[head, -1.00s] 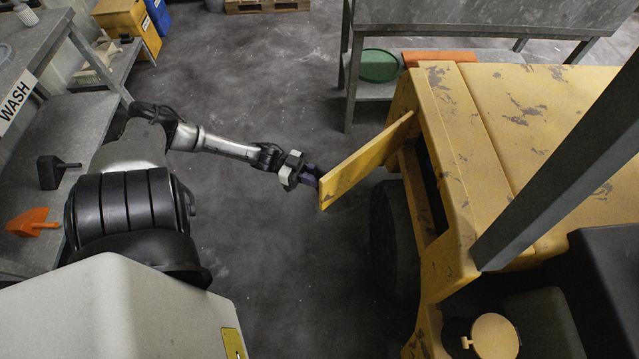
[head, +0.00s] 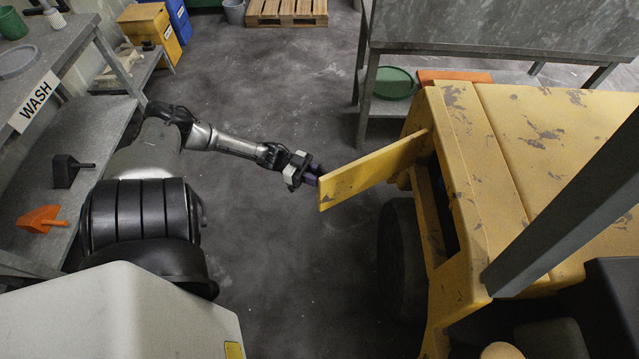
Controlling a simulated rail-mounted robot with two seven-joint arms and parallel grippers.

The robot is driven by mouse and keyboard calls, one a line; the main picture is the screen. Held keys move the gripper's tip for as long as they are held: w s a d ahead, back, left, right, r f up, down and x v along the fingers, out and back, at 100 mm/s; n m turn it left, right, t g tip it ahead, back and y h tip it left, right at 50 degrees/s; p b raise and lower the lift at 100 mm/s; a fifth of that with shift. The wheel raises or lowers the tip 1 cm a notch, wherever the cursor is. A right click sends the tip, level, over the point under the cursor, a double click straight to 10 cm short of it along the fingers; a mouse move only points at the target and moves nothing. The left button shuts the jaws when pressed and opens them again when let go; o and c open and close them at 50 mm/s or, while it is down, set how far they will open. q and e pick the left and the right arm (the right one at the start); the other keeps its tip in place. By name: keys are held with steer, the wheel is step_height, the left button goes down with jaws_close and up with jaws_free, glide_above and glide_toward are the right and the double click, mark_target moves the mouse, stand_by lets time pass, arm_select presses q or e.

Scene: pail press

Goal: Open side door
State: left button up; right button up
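The yellow side door (head: 372,172) stands swung out from the side of the yellow machine (head: 455,215). It is hinged at its far right end, and a dark opening shows in the machine's side behind it. My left gripper (head: 312,175) is at the door's free edge, at or very close to its upper left corner. My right gripper is not in view.
A dark wheel (head: 402,250) sits below the opening. A grey metal table (head: 370,85) with a green round tray (head: 394,82) on its lower shelf stands behind the door. A wash bench (head: 85,135) is at the left. The floor between is clear.

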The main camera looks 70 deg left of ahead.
arm_select(q)
steer(key=a, duration=0.1)
steer(key=a+b, duration=0.1)
steer(key=a, duration=0.2)
steer(key=shift+w, duration=0.25)
steer(key=shift+w+a+r+b, duration=0.15)
steer(key=shift+a+b, duration=0.4)
steer(key=shift+a, duration=0.4)
steer(key=o, duration=1)
steer(key=shift+c, duration=0.2)
steer(key=v, duration=1.4)
steer(key=shift+d, duration=0.1)
